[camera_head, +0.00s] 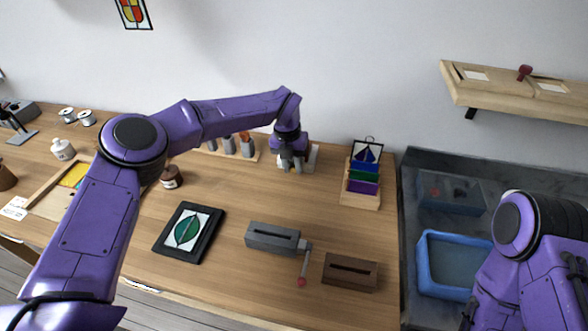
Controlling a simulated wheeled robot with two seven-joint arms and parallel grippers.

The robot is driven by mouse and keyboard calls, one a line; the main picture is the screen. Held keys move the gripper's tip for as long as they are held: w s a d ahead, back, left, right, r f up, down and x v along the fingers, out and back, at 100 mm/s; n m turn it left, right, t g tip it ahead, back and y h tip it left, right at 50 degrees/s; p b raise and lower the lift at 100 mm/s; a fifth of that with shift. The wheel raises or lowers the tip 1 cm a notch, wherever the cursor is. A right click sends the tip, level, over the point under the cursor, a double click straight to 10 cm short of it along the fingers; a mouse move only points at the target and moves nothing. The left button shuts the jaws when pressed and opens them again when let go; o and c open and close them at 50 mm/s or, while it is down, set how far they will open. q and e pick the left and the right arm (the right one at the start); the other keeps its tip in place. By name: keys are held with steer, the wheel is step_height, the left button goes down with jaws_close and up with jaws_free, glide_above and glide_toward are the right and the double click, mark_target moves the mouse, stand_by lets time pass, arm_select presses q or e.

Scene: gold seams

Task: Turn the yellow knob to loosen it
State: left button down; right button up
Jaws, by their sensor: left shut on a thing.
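My left arm reaches across the table from the left, and its gripper (291,166) points down at the back of the table. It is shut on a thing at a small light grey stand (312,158). The wrist and fingers hide what is between them. No yellow knob shows there, so I cannot tell its shape or how far it is turned. My right arm is folded at the right edge, over the sink side, and its gripper is out of the picture.
A grey box with a red-tipped lever (272,239), a brown slotted block (350,272) and a framed leaf panel (189,231) lie in front. A rack of coloured glass (361,197) stands right of the gripper. Upright tools (229,146) stand left. A blue basin (424,264) sits at the right.

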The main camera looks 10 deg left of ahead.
arm_select(q)
steer(key=shift+a+h+b, duration=0.15)
steer(key=shift+h+b, duration=0.65)
steer(key=shift+h, duration=0.1)
steer(key=shift+a+h+b, duration=0.15)
steer(key=shift+h+b, duration=0.65)
steer(key=shift+h, duration=0.1)
steer(key=c, duration=0.9)
jaws_free()
steer(key=b+v, duration=0.1)
steer(key=v, duration=0.9)
steer(key=shift+a+r+b, duration=0.15)
steer(key=shift+r+b, duration=0.1)
steer(key=shift+b, duration=0.05)
